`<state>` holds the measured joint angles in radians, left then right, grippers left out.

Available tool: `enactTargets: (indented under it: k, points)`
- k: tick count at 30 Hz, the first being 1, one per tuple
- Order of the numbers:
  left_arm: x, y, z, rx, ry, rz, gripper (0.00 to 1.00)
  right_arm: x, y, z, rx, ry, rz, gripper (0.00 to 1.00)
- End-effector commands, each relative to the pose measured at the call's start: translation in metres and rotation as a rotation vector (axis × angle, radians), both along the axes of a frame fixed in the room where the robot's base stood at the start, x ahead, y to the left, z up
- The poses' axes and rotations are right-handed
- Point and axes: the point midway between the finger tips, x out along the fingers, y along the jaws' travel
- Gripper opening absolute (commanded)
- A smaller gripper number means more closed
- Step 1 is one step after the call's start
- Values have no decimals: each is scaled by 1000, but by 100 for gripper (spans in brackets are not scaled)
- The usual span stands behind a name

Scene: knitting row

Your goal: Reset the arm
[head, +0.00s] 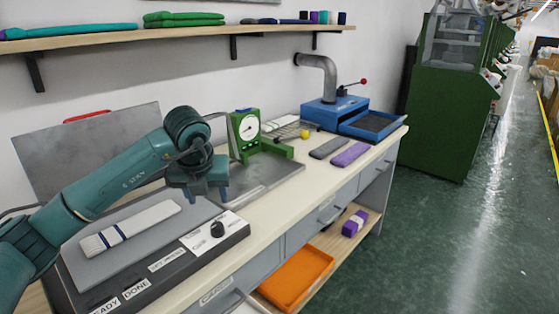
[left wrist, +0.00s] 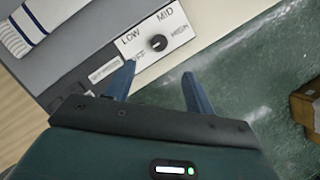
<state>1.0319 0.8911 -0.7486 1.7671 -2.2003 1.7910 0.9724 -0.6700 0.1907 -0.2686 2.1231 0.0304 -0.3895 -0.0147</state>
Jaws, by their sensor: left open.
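My left arm comes in from the left in the head view. My right gripper is not in view.
A folded white knit with blue stripes (head: 130,228) lies on the plate. A green dial gauge (head: 247,128) and a blue machine (head: 335,112) stand further along the bench. An orange tray (head: 297,279) sits below; green floor is free at right.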

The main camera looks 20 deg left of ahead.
Motion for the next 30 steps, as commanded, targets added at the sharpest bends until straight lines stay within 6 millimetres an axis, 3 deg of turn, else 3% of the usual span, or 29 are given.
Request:
enactTargets:
  k: [5, 8, 12, 14, 15, 18, 20, 22, 25, 28, 30]
  points:
    - [-1, -15, -11, -42, 15, -46, 54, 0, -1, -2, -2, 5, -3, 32]
    - [-7, -53, -34, -162, 45, -159, 54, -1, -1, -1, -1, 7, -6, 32]
    - [-35, -142, -71, -490, 94, -375, 54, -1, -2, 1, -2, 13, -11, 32]
    - [-53, -184, -79, -678, 103, -450, 54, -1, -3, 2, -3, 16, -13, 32]
    - [-67, -212, -79, -820, 102, -486, 54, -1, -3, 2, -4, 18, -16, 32]
    - [-99, -270, -65, -1218, 72, -495, 54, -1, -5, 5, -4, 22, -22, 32]
    - [-110, -290, -50, -1448, 33, -434, 54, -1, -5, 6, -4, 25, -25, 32]
    - [-114, -299, -35, -1692, -24, -296, 54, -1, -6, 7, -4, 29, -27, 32]
    - [-108, -290, -28, -1970, -118, 15, 54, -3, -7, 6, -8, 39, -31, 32]
    - [-100, -262, -50, -2130, -200, 437, 54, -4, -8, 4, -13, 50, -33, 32]
    - [-102, -239, -82, -2161, -236, 776, 54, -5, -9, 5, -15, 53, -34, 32]
